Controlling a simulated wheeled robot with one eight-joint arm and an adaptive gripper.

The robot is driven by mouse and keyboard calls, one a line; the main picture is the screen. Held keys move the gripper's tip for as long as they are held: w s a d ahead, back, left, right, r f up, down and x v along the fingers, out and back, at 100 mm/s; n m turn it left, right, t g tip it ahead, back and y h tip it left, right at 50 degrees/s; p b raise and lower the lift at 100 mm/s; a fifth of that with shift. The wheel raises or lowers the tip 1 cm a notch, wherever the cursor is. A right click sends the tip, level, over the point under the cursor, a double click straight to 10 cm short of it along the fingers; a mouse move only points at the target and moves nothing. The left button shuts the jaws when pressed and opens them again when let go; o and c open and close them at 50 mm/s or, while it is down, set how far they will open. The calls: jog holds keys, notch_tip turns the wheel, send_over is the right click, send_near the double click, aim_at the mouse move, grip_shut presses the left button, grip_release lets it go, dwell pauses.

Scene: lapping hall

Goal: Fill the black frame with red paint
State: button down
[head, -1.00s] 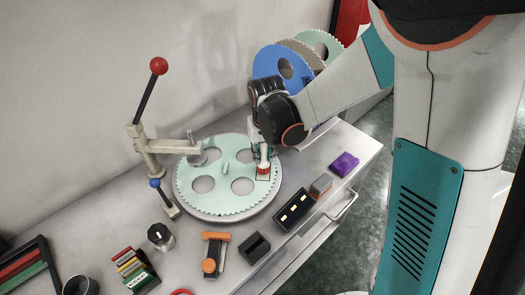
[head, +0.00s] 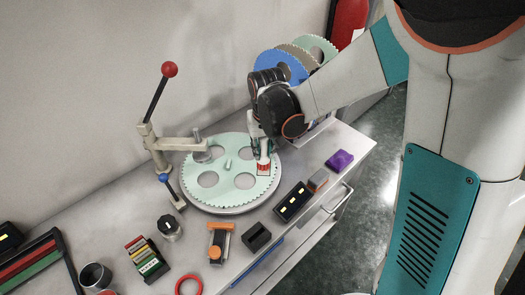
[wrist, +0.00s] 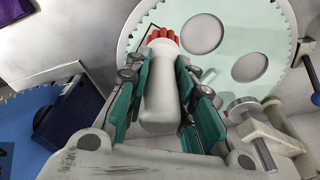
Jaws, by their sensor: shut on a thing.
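My gripper (head: 262,146) is shut on a white bottle (wrist: 161,95) with a red ribbed cap (wrist: 163,36). The bottle's cap end points down at the pale green toothed disc (head: 212,192), near its right rim in the head view. A thin black frame outline (wrist: 137,42) shows on the disc beside the cap in the wrist view; the cap and bottle hide part of it. Red shows at the cap end (head: 263,168) in the head view. I cannot tell how much of that is paint inside the frame, or whether the cap touches the disc.
A lever stand (head: 157,150) with a red knob reaches over the disc's left side. A purple block (head: 339,160), black box (head: 291,202), orange-handled tool (head: 219,242) and dark block (head: 256,237) lie along the front. Toothed discs (head: 280,66) stand behind my gripper.

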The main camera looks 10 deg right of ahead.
jog(key=shift+r+p, duration=0.75)
jog(key=shift+r, duration=0.65)
